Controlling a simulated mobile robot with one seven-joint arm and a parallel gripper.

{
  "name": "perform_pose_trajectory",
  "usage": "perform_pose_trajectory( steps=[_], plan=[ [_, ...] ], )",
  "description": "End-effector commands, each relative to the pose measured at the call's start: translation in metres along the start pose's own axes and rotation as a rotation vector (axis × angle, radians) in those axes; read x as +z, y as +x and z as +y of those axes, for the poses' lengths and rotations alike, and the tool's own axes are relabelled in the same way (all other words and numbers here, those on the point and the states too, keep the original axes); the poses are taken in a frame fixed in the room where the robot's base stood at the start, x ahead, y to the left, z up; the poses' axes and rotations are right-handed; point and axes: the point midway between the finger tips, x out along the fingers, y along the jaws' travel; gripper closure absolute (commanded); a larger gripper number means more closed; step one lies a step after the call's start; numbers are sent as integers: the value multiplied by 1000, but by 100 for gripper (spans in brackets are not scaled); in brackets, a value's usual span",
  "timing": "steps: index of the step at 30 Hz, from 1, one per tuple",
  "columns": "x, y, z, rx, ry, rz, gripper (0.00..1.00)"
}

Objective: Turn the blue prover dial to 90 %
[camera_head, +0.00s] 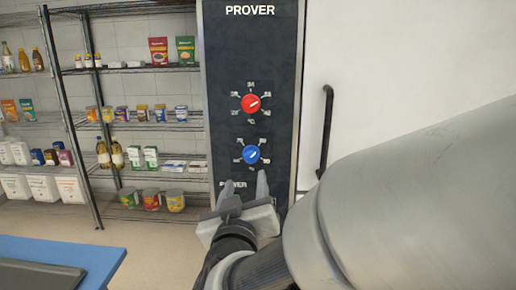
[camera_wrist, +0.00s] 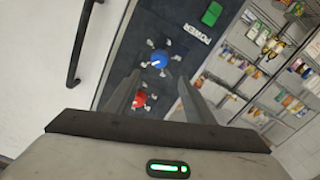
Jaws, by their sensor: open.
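The blue prover dial (camera_head: 251,155) is on the dark PROVER panel (camera_head: 223,90), below a red dial (camera_head: 250,103). Its white pointer mark slants to the upper right in the head view. The tick labels around it are too small to read. My gripper (camera_head: 244,186) is open and empty, just below and in front of the blue dial. In the wrist view, the blue dial (camera_wrist: 160,60) lies beyond and between the fingertips of my gripper (camera_wrist: 159,78), apart from them. The red dial (camera_wrist: 140,98) shows nearer the palm.
A POWER label (camera_wrist: 196,34) and a green switch (camera_wrist: 211,14) are on the panel. A black vertical handle (camera_head: 326,130) stands out at the right on a white door. Wire shelves (camera_head: 145,127) with groceries are at the left. A blue-topped table (camera_head: 95,256) is at the lower left.

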Motion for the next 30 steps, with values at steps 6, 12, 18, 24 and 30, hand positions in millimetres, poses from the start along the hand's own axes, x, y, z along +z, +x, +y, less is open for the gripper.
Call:
perform_pose_trajectory(
  steps=[6,12,18,24,30],
  plan=[
    [2,45,1,2,1,-1,51],
    [2,87,0,1,1,-1,51],
    [1,114,0,0,1,0,51],
    [1,124,0,-1,2,0,51],
    [1,124,0,-2,2,0,51]
  ],
)
